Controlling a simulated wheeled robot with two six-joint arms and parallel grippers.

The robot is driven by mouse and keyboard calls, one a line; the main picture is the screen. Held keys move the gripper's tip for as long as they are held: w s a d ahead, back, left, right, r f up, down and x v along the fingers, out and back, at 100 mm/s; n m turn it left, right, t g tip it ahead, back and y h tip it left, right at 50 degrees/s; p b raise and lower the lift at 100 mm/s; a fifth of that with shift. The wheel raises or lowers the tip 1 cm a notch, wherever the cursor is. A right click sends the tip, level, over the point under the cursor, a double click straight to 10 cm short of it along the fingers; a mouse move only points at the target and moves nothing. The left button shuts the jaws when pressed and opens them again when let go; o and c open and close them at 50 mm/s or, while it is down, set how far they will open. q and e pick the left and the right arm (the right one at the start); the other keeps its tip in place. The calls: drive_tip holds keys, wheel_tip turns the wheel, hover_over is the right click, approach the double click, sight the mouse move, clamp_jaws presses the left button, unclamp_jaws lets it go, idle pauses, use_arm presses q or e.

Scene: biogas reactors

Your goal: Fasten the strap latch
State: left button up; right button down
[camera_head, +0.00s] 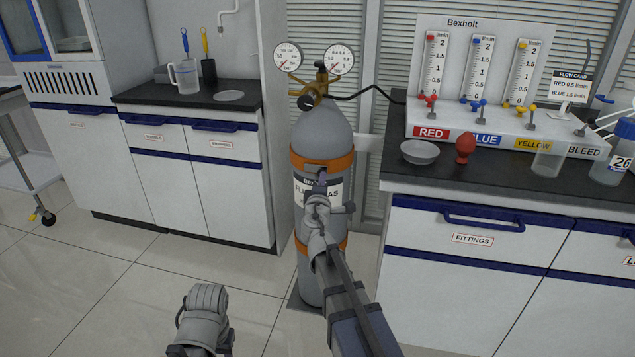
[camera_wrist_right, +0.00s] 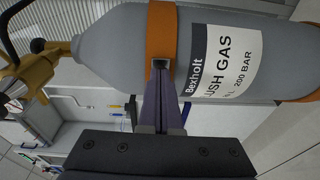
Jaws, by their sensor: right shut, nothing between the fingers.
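The grey gas cylinder (camera_head: 322,132) stands upright between two counters, with an orange upper strap (camera_head: 340,161) and an orange lower strap round it. In the right wrist view the upper strap (camera_wrist_right: 161,25) crosses the grey cylinder (camera_wrist_right: 115,45). A small dark metal piece, apparently the latch (camera_wrist_right: 160,64), is on that strap at my fingertips. My right gripper (camera_head: 321,180) is shut and empty, its fingers (camera_wrist_right: 161,80) pointing at the strap. I cannot tell whether the tips touch the latch or whether it is fastened. Part of my left arm shows at the bottom; its gripper does not.
A brass valve with two gauges (camera_head: 288,57) tops the cylinder, and a black hose runs right. The right counter (camera_head: 480,185) holds a metal bowl (camera_head: 419,152), a red bulb (camera_head: 465,147) and a flowmeter panel. The left counter (camera_head: 135,97) stands beside it. Floor in front is clear.

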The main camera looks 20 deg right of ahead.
drive_tip(key=shift+d, duration=0.35)
drive_tip(key=shift+w, duration=0.1)
idle(0.3)
